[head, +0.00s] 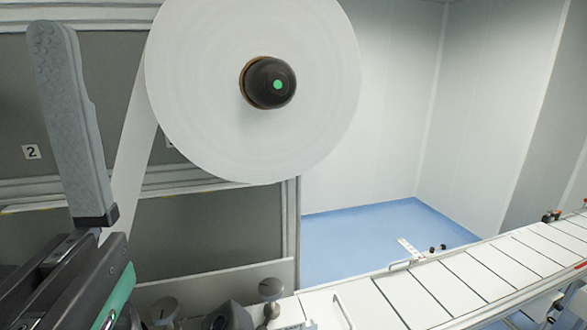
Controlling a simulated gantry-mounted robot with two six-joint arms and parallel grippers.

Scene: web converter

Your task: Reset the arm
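My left gripper (72,120) stands at the left edge of the head view, close to the camera. A long grey textured finger points upward from a dark mount, and the dark and green wrist parts lie below it at the lower left. I cannot make out a separate second finger, so its opening is unclear. I see nothing held in it. The finger is left of the large white roll (205,95) in the picture, with no visible contact. My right gripper is not in view.
The roll sits on a black hub (270,83) with a green dot, and a white web strip (133,170) runs down from it behind my gripper. A white slatted conveyor (470,280) crosses the lower right. Grey machine panels (215,235) stand behind.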

